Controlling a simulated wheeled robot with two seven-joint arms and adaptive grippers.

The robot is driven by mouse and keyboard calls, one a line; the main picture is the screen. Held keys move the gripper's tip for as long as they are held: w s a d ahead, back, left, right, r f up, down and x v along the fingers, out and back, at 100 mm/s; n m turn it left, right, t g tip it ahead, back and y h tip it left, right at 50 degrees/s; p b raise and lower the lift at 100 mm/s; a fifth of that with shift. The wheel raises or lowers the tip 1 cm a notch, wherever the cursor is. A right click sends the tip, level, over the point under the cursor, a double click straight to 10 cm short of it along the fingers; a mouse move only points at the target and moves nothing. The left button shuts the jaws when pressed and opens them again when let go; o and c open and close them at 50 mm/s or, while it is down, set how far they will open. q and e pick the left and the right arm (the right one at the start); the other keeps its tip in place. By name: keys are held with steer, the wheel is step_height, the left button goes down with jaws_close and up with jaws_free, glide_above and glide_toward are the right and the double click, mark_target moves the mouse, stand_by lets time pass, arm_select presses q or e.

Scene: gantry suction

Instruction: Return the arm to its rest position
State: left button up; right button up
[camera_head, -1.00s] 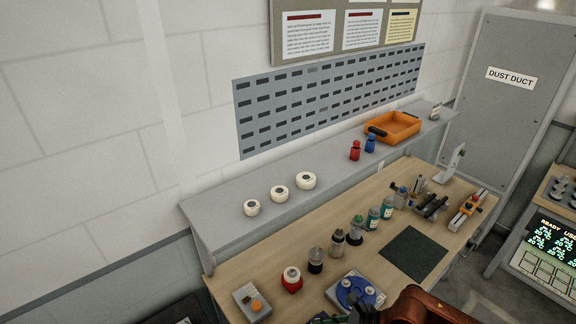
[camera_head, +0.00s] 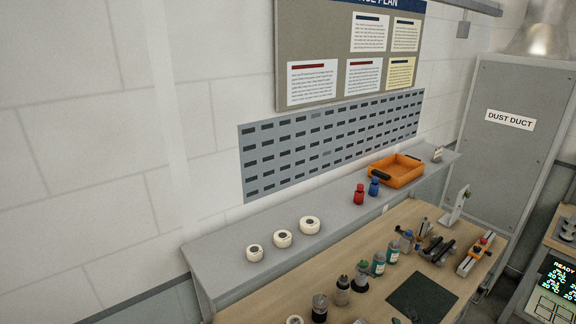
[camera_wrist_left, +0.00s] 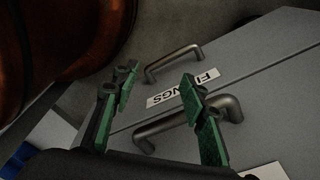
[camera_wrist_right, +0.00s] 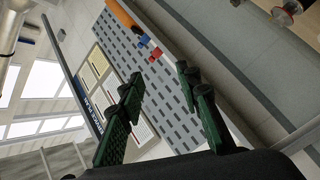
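My right gripper (camera_wrist_right: 158,84) is open in the right wrist view. Nothing is between its fingers, and the grey slotted wall panel (camera_wrist_right: 150,75) and shelf lie beyond it. My left gripper (camera_wrist_left: 158,88) is open and empty in the left wrist view. Behind it are a grey drawer front with metal handles (camera_wrist_left: 172,62) and a label. The left gripper is not visible in the head view.
A wooden bench (camera_head: 270,308) holds several bottles, a dark mat (camera_head: 422,298) and small tools. Above it runs a grey shelf (camera_head: 225,257) with white rolls, a red bottle (camera_head: 359,195), a blue bottle (camera_head: 374,187) and an orange tray (camera_head: 396,172). A dust duct cabinet (camera_head: 510,155) stands right.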

steer(key=s+d+f+m+g+h, duration=0.1)
steer(key=s+d+f+m+g, duration=0.25)
steer(key=f, duration=0.55)
steer(key=s+d+f+m+g+h, duration=0.1)
steer(key=s+d+f+m+g, duration=0.3)
steer(key=f, duration=0.4)
steer(key=s+a+f+m+g+y, duration=0.3)
steer(key=s+f+g, duration=0.4)
steer(key=s+f, duration=1)
step_height(320, 180, down, 30)
steer(key=s+a+g+b, duration=0.1)
steer(key=s+a+b, duration=0.1)
steer(key=s+b, duration=0.15)
steer(key=s+f+n+g+b, duration=0.1)
steer(key=s+f+b, duration=0.4)
steer(key=s+f, duration=1.4)
step_height(320, 180, down, 4)
steer(key=shift+f, duration=0.1)
